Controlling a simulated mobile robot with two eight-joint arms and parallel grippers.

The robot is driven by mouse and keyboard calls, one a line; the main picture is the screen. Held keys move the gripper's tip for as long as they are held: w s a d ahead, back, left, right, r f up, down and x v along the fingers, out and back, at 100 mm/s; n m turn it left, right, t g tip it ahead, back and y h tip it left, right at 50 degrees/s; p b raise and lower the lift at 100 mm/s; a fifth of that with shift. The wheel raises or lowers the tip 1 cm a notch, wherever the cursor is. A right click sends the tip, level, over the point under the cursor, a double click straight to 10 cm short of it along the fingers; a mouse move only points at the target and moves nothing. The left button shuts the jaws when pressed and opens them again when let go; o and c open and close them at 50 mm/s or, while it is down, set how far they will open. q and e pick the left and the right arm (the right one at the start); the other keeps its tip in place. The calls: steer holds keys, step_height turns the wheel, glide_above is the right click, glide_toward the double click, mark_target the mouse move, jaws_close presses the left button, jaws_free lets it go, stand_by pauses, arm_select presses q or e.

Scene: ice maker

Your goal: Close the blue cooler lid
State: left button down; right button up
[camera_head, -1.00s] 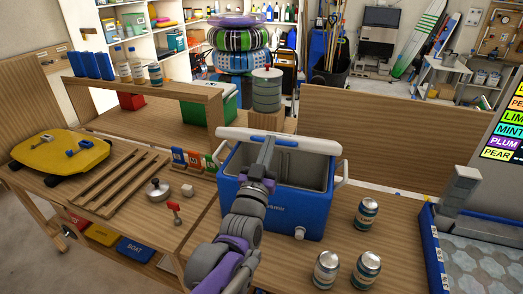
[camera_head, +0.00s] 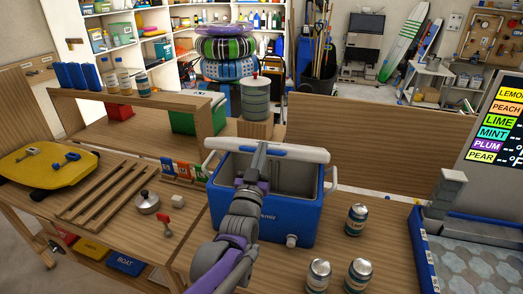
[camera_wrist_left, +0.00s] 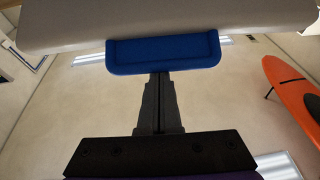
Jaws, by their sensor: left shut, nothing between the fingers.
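The blue cooler (camera_head: 285,215) stands on the wooden table with its grey inside showing. Its white lid (camera_head: 300,153) is raised along the back edge, seen nearly edge-on. My left gripper (camera_head: 262,150) reaches over the cooler from the front, its tip at the lid. In the left wrist view the shut, empty fingers (camera_wrist_left: 159,85) point up to a blue lip (camera_wrist_left: 163,51) on the underside of the pale lid (camera_wrist_left: 165,18). Whether the fingertips touch the lip is hard to tell. My right gripper is not in view.
Several cans, one of them this can (camera_head: 356,219), stand right of and in front of the cooler. A pot (camera_head: 148,202) and a red-topped item (camera_head: 166,222) are at the left.

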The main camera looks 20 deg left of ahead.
arm_select(q)
steer(key=s+f+t+b, duration=0.2)
steer(key=f+b, duration=0.4)
steer(key=f, duration=0.1)
steer(key=s+f+t+b, duration=0.2)
steer(key=s+f+b, duration=0.1)
steer(key=f+b, duration=0.4)
steer(key=shift+f+t+b, duration=0.3)
steer(key=shift+f, duration=0.35)
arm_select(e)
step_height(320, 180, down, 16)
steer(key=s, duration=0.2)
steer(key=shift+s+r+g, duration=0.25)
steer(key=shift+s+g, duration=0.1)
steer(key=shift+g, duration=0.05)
arm_select(q)
steer(key=shift+d, duration=0.1)
